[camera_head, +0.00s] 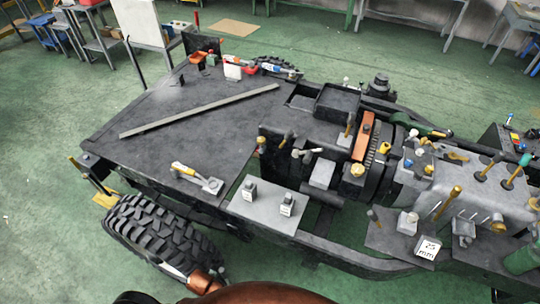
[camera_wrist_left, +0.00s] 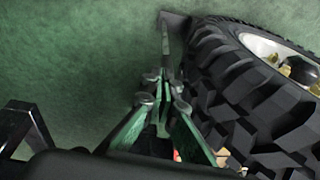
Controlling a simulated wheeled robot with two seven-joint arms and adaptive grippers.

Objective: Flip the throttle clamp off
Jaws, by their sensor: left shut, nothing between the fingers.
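A clamp with a yellow-and-white handle and a grey base (camera_head: 208,185) lies on the dark deck near its front edge. Several other levers and yellow or black handles stand on the machinery at right, such as a yellow lever (camera_head: 447,202). I cannot tell from any label which one is the throttle clamp. My left gripper (camera_wrist_left: 157,84) shows only in the left wrist view, with its fingers shut and empty, beside a big black tire (camera_wrist_left: 245,95). My right gripper is not in view.
The dark flat deck (camera_head: 160,110) carries a long grey bar (camera_head: 200,110). A grey plate (camera_head: 268,211) with two small labelled blocks sits in front of the machinery. A knobby wheel (camera_head: 155,240) stands at the lower left. Green floor (camera_head: 45,185) is clear at left.

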